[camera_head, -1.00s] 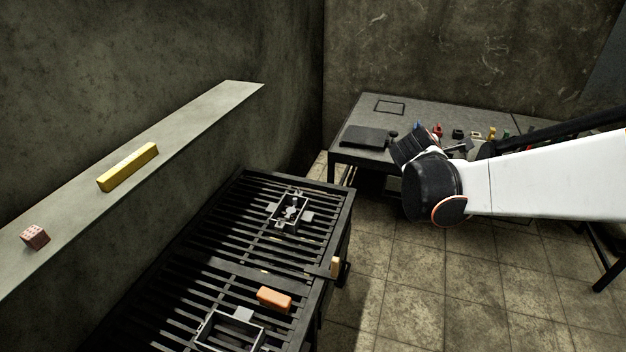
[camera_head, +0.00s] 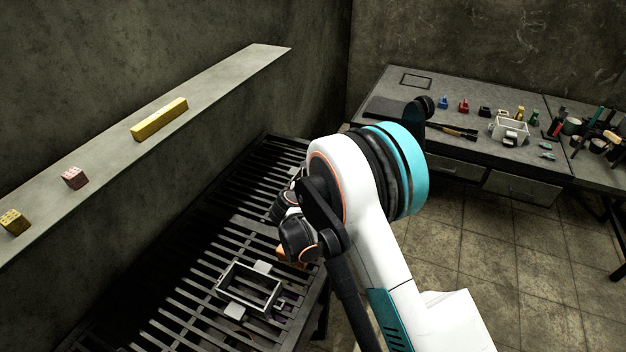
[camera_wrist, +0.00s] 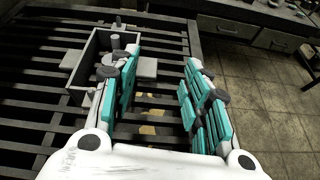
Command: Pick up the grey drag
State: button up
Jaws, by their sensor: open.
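In the wrist view, a grey rectangular flask frame (camera_wrist: 84,72) with side lugs and upright grey cylinders in it lies on the slatted rack, left of my gripper. My gripper (camera_wrist: 164,56) is open with teal pads and nothing between them. Its left finger overlaps the flask's right side in the picture; I cannot tell whether they touch. A second grey frame (camera_head: 250,287), open in the middle and with lugs, lies on the rack in the head view. I cannot tell which frame is the drag.
The slatted black rack (camera_head: 180,322) stands beside a wall ledge (camera_head: 105,150) holding a yellow bar (camera_head: 160,119) and small blocks. A workbench (camera_head: 465,95) with tools and a light grey box (camera_head: 510,130) stands behind.

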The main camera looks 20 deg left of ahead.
jog(key=shift+s+a+f+n, duration=0.25)
jog(key=shift+s+a+f, duration=0.1)
jog(key=shift+a+f, duration=0.2)
jog(key=shift+s+a+f+n, duration=0.3)
jog(key=shift+a+f, duration=0.15)
jog(key=shift+f, duration=0.2)
jog(key=shift+w+f, duration=0.15)
jog(key=shift+f, duration=0.1)
jog(key=b+x, duration=0.4)
jog(key=x, duration=0.9)
jog(key=shift+w+a+b, duration=0.15)
jog(key=shift+w+b, duration=0.05)
jog(key=shift+b, duration=0.1)
jog(key=c, duration=0.9)
